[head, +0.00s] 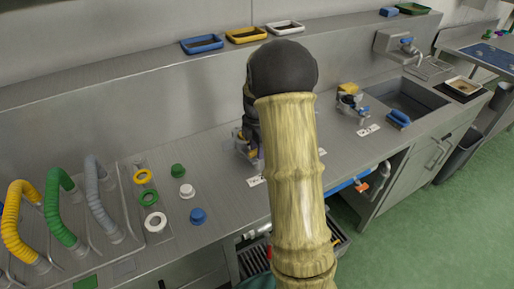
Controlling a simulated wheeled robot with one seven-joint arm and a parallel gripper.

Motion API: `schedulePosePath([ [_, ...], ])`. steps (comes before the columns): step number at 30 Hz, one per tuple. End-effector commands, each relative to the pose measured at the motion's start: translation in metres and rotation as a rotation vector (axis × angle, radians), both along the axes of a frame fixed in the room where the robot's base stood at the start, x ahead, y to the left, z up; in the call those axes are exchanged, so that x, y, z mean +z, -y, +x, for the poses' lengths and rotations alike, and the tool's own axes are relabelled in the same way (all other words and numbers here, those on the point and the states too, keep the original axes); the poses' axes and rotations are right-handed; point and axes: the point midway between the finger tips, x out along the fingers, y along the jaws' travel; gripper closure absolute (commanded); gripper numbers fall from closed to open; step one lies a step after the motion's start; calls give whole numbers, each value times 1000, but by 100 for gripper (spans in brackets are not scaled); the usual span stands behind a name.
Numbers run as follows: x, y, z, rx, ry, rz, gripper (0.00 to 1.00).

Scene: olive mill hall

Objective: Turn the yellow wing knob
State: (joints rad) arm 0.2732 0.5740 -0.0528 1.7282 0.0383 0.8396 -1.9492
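A small yellow part (348,88) tops a pale fitting on the steel counter, right of my arm. It may be the yellow wing knob, but its shape is too small to make out. A second fitting (242,136) stands mostly behind my arm, with a little orange or yellow showing low down; I cannot tell whether that is a knob. My arm rises through the middle of the view and bends down behind itself at a dark joint. A dark link reaches down near the second fitting. My gripper's fingers are hidden there, so their contact and opening cannot be seen.
Yellow, green and grey hoses (62,205) arch at the left. Coloured rings and caps (187,190) lie near them. Blue, yellow and white trays (246,35) stand on the back ledge. A sink (403,98) with a blue-handled item (399,118) is at the right.

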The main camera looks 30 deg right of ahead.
Motion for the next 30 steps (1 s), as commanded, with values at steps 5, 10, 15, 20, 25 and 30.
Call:
schedulePosePath([
  [5,0,-1,0,2,0,0,95],
  [10,0,-1,0,1,-1,1,100],
  [15,0,0,0,-8,-2,1,100],
  [20,1,0,0,-41,-2,2,100],
  [25,2,0,0,-115,-2,2,100],
  [30,2,1,0,-229,-2,2,100],
])
